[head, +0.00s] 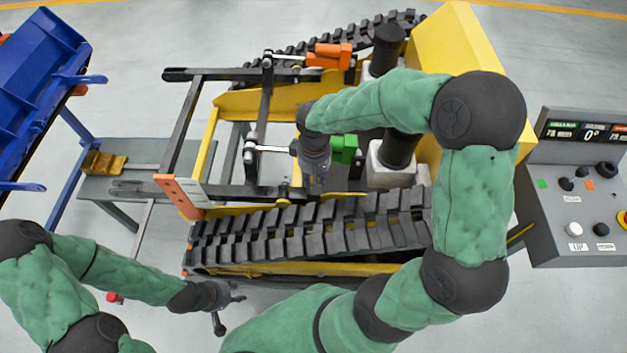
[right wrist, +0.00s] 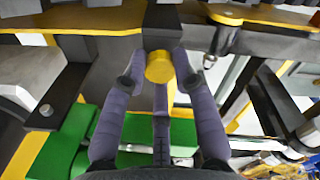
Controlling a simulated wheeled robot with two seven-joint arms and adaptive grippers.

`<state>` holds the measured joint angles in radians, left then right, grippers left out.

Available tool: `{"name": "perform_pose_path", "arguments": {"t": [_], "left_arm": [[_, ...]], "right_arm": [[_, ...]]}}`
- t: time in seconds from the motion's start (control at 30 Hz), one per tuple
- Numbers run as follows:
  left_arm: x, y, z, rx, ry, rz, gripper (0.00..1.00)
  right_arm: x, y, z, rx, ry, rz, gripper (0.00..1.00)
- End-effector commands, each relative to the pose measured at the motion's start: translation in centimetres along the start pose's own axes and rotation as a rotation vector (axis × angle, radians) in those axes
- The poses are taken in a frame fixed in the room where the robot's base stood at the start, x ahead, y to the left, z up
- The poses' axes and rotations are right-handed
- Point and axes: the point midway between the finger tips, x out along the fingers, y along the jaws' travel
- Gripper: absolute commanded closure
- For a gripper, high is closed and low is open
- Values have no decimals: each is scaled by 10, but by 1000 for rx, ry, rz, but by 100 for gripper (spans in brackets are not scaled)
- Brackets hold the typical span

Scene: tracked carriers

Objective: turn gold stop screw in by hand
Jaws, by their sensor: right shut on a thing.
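The gold stop screw (right wrist: 159,67) shows as a round gold head in front of a dark block in the right wrist view. My right gripper (right wrist: 158,80) is shut on it, with purple-grey fingers on both sides and one below. In the head view my right gripper (head: 316,172) reaches down into the frame of the yellow tracked carrier (head: 462,50), beside a green block (head: 344,149); the screw is hidden there. My left gripper (head: 232,295) is empty near the front track, at the lower left. Its fingers look spread.
Black rubber tracks (head: 300,232) run along the carrier. An orange block (head: 330,56) sits on the far side. A control console (head: 575,215) stands at right, a blue bin (head: 40,75) and a grey bench (head: 150,185) at left. Frame bars crowd my right gripper.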

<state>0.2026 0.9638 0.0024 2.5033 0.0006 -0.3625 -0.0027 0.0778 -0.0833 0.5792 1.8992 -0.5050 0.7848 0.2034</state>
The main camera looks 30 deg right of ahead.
Motion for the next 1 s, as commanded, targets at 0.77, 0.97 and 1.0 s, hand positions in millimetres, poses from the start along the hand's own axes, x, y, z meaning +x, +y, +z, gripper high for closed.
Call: {"name": "perform_pose_path", "arguments": {"t": [0.77, 0.97, 1.0], "left_arm": [[16, -6, -1, 0, 0, 0, 60], [24, -9, -1, 0, 0, 0, 60], [26, -9, -1, 0, 0, 0, 60]], "right_arm": [[1, 0, -1, 398, 2, 0, 95], [0, 0, -1, 638, 5, -1, 95], [0, 0, -1, 685, 5, -1, 95]]}}
